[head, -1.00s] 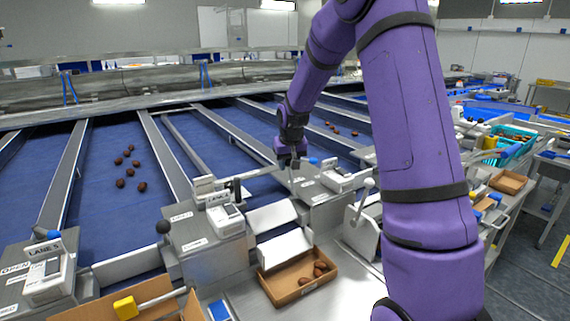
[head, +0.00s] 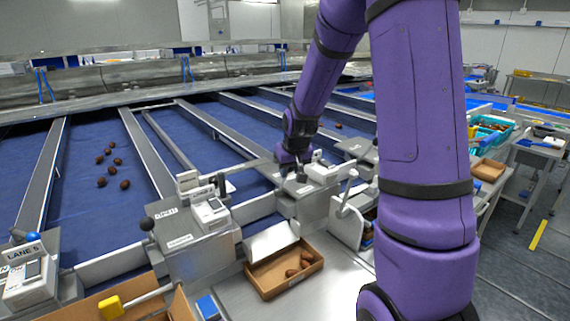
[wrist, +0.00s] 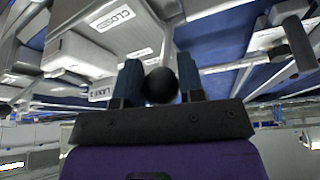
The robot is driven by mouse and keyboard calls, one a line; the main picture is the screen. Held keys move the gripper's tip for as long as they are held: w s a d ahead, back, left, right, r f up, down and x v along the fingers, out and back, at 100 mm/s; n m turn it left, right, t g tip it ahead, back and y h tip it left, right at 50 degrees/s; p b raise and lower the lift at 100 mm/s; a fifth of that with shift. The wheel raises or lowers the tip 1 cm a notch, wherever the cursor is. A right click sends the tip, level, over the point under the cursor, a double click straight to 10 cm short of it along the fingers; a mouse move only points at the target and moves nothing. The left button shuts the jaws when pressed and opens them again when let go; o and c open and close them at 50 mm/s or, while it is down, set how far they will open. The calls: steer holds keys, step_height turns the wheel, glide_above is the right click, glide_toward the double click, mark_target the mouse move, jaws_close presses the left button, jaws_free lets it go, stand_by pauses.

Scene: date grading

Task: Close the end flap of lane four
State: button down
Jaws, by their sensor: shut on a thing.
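My gripper (head: 290,178) is over the grey control box (head: 312,205) right of the middle. In the wrist view its two fingers (wrist: 160,84) are shut on a black ball knob (wrist: 161,88). A CLOSED label (wrist: 112,18) shows on the box beside the knob. A grey end flap (head: 258,208) spans the lane mouth left of that box and looks about upright. Another control box (head: 195,235) with its own black knob (head: 147,224) stands to the left. The lane five box (head: 28,275) is at the far left.
An open cardboard box (head: 262,287) with a few dates (head: 300,262) sits below a pale chute (head: 272,240). Several dates (head: 115,165) lie on the blue belt at left. A lever with a pale ball (head: 352,175) stands right of the gripper.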

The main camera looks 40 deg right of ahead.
steer(key=shift+s+f, duration=0.5)
steer(key=shift+s, duration=0.25)
steer(key=c, duration=0.8)
jaws_free()
steer(key=shift+d, duration=0.1)
steer(key=shift+o, duration=0.2)
steer(key=shift+r, duration=0.1)
steer(key=v, duration=1)
steer(key=shift+r, duration=0.3)
steer(key=shift+s, duration=0.1)
